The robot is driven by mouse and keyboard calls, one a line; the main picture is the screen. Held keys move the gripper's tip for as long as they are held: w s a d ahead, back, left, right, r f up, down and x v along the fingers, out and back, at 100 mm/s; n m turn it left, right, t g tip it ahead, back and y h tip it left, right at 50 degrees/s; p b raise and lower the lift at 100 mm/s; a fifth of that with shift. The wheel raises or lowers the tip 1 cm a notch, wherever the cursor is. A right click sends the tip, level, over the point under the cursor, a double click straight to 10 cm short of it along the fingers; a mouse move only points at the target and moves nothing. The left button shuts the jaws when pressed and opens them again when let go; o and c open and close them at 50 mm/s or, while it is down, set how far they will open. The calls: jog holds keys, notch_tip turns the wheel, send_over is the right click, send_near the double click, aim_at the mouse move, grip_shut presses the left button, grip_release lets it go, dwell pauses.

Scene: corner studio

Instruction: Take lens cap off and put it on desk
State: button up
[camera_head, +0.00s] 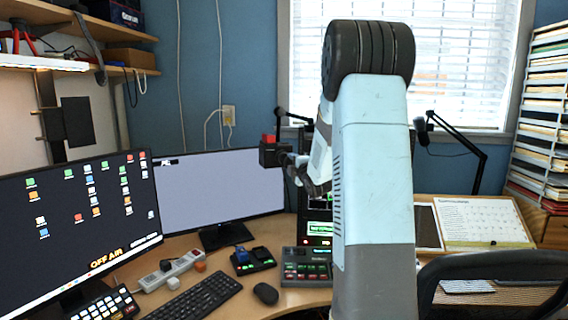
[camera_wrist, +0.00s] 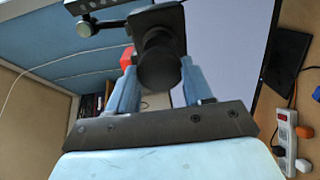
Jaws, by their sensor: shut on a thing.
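A small black camera (camera_head: 273,154) with a red part on top stands out in front of the window wall, above the monitors. In the wrist view the camera body (camera_wrist: 160,20) is at the top, its lens barrel pointing toward me. A round dark lens cap (camera_wrist: 160,70) shows at the front of the barrel. My gripper (camera_wrist: 158,72) has its two blue fingers on either side of the cap, shut on it. I see no clear gap between cap and barrel. In the head view my gripper (camera_head: 298,166) is just right of the camera, partly hidden by my arm.
The desk (camera_head: 206,294) holds a keyboard (camera_head: 195,298), a mouse (camera_head: 265,293), a power strip (camera_head: 171,270) and a small control box (camera_head: 306,268). Two monitors stand at left and centre. A black chair (camera_head: 490,265) is at front right. Bare desk shows around the mouse.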

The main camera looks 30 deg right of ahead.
jog(key=shift+s+a, duration=0.1)
jog(key=shift+s, duration=0.9)
